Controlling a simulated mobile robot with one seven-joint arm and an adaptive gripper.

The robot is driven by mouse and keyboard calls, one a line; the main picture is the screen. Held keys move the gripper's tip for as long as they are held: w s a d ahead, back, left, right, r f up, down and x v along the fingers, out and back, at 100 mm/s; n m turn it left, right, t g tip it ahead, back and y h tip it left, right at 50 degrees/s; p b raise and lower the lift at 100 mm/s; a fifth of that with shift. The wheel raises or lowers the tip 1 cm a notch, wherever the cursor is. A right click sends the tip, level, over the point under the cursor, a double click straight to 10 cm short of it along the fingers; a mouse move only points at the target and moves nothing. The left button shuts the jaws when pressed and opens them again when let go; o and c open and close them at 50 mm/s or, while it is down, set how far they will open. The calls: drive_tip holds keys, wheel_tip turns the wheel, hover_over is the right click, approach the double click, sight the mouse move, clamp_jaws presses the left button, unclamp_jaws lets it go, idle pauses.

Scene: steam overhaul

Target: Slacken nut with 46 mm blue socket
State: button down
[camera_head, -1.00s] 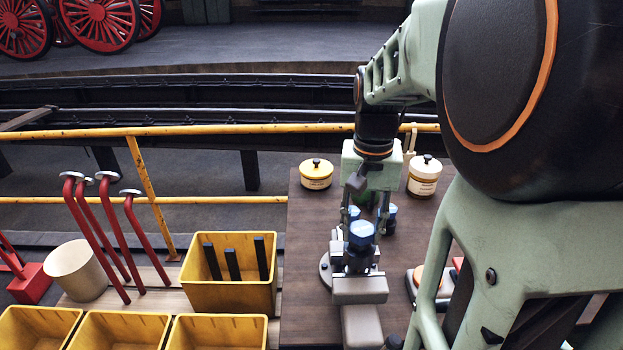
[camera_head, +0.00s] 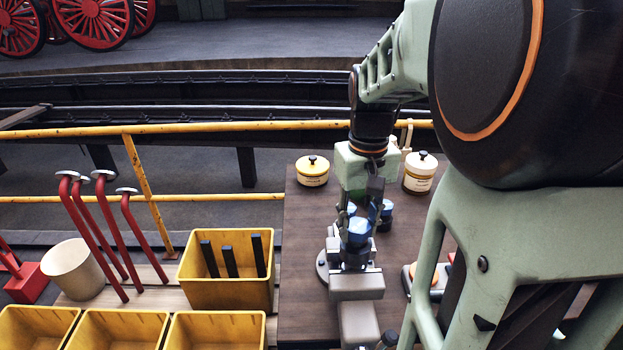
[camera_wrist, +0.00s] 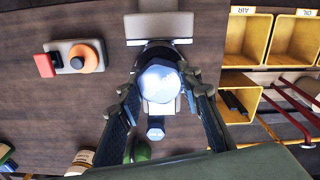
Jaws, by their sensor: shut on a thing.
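A blue socket (camera_head: 359,231) with a pale hexagonal top stands upright on the grey fixture (camera_head: 357,288) on the brown bench. In the wrist view, the same socket (camera_wrist: 160,84) is between the fingertips of my gripper (camera_wrist: 161,90), which is shut on it. In the head view, my gripper (camera_head: 359,218) comes down from above and behind the socket. The nut is hidden beneath the socket. I cannot read any size marking. A second blue-topped piece (camera_head: 386,210) stands just behind to the right; a smaller blue-topped piece (camera_wrist: 155,128) shows in the wrist view.
A control box with an orange button (camera_wrist: 83,58) and a red part sits beside the fixture. Yellow bins (camera_head: 226,278), red-handled tools (camera_head: 100,230) and a yellow rail (camera_head: 220,128) lie left and behind.

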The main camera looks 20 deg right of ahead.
drive_tip(key=n, duration=0.4)
idle(0.3)
drive_tip(key=shift+n, duration=0.5)
drive_tip(key=shift+m, duration=0.4)
drive_tip(key=shift+r+p, duration=0.1)
drive_tip(key=shift+p, duration=0.3)
drive_tip(key=shift+r+p, duration=1.6)
drive_tip(key=shift+r, duration=0.45)
drive_tip(key=shift+r, duration=0.1)
